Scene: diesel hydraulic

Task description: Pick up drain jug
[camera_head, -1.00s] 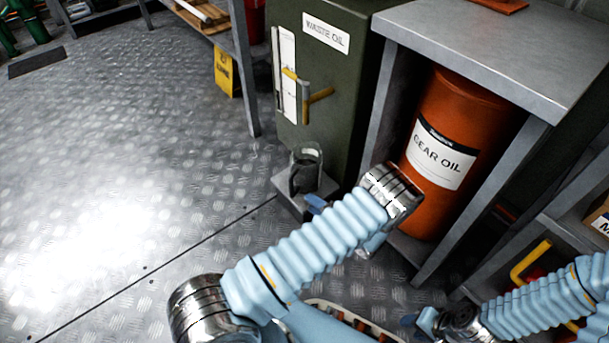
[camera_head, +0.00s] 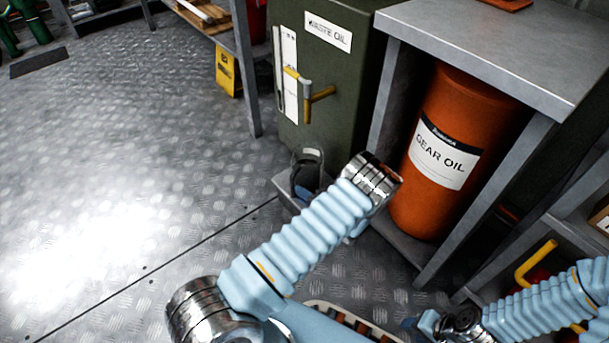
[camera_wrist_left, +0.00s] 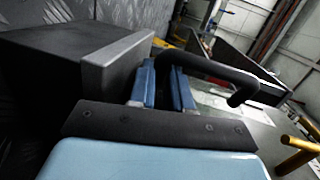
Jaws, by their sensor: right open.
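The drain jug (camera_head: 306,174) is dark and stands upright on a small grey pedestal (camera_head: 283,184) at the foot of the waste oil tank. My left arm reaches to the jug's right front side and hides most of my left gripper in the head view. In the left wrist view, the blue fingers of my left gripper (camera_wrist_left: 163,88) stand a narrow gap apart by a dark curved handle (camera_wrist_left: 215,70). Whether they grip it is unclear. My right gripper (camera_head: 418,322) is open at the lower right, mostly hidden by its arm.
The green waste oil tank (camera_head: 345,75) carries a tap with a yellow lever (camera_head: 320,95) above the jug. A metal stand (camera_head: 440,30) with an orange gear oil drum (camera_head: 430,205) is close on the right. The floor (camera_head: 130,150) on the left is clear.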

